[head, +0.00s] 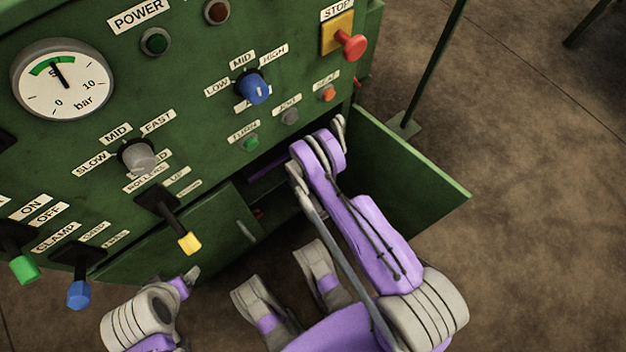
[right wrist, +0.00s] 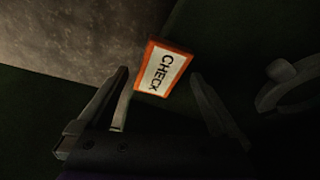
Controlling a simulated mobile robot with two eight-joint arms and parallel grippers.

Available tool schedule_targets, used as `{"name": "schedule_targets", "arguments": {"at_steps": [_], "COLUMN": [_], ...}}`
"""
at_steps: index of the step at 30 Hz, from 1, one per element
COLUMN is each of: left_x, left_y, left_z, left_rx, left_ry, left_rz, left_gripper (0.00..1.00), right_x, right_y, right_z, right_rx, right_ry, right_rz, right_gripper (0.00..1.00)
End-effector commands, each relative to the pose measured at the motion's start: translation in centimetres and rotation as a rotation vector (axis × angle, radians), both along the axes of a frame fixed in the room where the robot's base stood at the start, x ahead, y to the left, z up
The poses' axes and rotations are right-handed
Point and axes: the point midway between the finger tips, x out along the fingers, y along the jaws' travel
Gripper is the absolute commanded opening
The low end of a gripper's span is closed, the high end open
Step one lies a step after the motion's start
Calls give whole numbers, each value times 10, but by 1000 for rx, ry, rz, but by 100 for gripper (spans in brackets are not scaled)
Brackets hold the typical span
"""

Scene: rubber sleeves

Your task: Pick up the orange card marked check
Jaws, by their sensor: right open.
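The orange-bordered card (right wrist: 164,71) with a white face marked CHECK shows in the right wrist view, tilted, near the upper middle. My right gripper (right wrist: 160,77) is open, with one finger on each side of the card in the picture. The card's lower left corner appears close to the left finger; I cannot tell whether they touch. In the head view the card is not visible, and my right arm reaches into the dark opening of the green cabinet, which hides its gripper. My left gripper (head: 190,275) is at the lower left, below the yellow-tipped lever; its finger opening is unclear.
The green cabinet door (head: 410,160) stands open right of my right arm. Another green door panel (head: 185,240) is left of the opening. The yellow-tipped lever (head: 189,242) and blue-tipped lever (head: 79,294) stick out near my left arm. Brown floor (head: 540,230) is clear at right.

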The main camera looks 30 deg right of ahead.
Motion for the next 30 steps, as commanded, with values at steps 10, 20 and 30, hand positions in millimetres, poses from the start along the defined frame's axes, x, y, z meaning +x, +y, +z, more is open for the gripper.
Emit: {"name": "schedule_targets", "arguments": {"at_steps": [10,20,30], "left_x": [1,1,1], "left_y": [0,0,0], "left_z": [-3,-3,-3], "left_rx": [0,0,0], "left_ry": [1,0,1], "left_rz": [0,0,0], "left_gripper": [80,80,80], "right_x": [-3,-3,-3], "right_y": [3,2,2], "right_z": [-8,-8,-8], "right_rx": [0,0,0], "right_ry": [0,0,0], "right_rz": [-2,-2,-2], "right_gripper": [98,39,15]}}
